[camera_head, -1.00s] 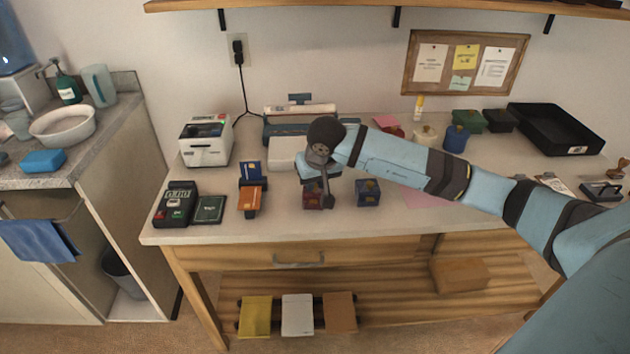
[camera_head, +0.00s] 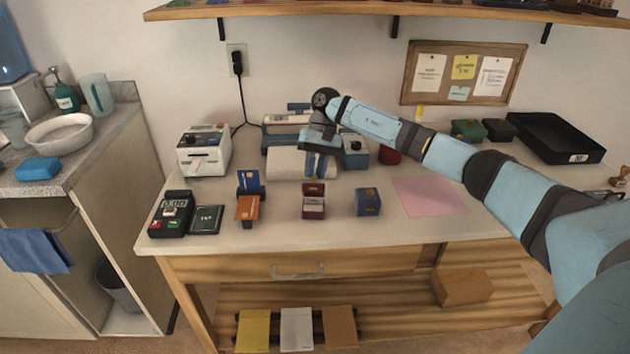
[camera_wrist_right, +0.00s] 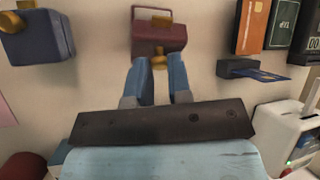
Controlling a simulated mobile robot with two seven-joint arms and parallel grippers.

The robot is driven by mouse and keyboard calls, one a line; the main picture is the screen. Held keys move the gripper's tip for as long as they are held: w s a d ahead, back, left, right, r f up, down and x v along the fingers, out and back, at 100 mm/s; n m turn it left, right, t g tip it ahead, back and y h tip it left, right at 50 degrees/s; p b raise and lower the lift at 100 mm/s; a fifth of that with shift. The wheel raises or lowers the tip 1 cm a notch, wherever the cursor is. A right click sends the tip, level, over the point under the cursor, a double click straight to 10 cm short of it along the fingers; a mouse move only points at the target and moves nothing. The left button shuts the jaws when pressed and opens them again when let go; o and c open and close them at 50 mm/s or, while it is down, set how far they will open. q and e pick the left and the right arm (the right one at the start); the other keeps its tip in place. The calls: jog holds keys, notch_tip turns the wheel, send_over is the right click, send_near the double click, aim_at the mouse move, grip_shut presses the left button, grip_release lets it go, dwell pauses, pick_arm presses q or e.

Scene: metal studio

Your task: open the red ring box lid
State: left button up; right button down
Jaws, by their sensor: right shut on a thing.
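The red ring box (camera_head: 314,208) stands near the front middle of the table, left of a blue box. Its lid (camera_head: 314,189) looks raised at the back, with a pale band showing below it. My right gripper (camera_head: 317,176) reaches down just behind the box. In the right wrist view the red ring box (camera_wrist_right: 160,36) lies just beyond the fingertips. A gold knob (camera_wrist_right: 158,62) on its near side sits between the fingers of the right gripper (camera_wrist_right: 160,68), which are shut on it. My left gripper is not in view.
The blue box (camera_head: 368,202) stands close by on the right. A card stand (camera_head: 249,200) and a payment terminal (camera_head: 172,213) are on the left. A pink sheet (camera_head: 428,195) lies on the right. A printer (camera_head: 204,150) stands at the back left. The front strip of table is clear.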

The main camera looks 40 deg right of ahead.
jog(key=shift+w+d+f+g+y+b, duration=0.2)
jog(key=shift+w+d+g+y+b, duration=0.15)
jog(key=shift+g+y, duration=0.2)
jog(key=shift+w+d+f+g+y+b, duration=0.15)
jog(key=shift+w+d+g+y+b, duration=0.1)
jog(key=shift+w+g+y, duration=0.3)
jog(key=shift+w+d+f+g+y, duration=0.3)
jog(key=shift+g+y, duration=0.1)
jog(key=shift+g, duration=0.3)
jog(key=shift+w+f+g, duration=0.1)
jog(key=shift+f+g, duration=0.1)
jog(key=shift+g, duration=0.1)
jog(key=shift+d+f+m+y+p, duration=0.1)
jog(key=shift+f+m+y+p, duration=0.05)
jog(key=shift+m+y+p, duration=0.15)
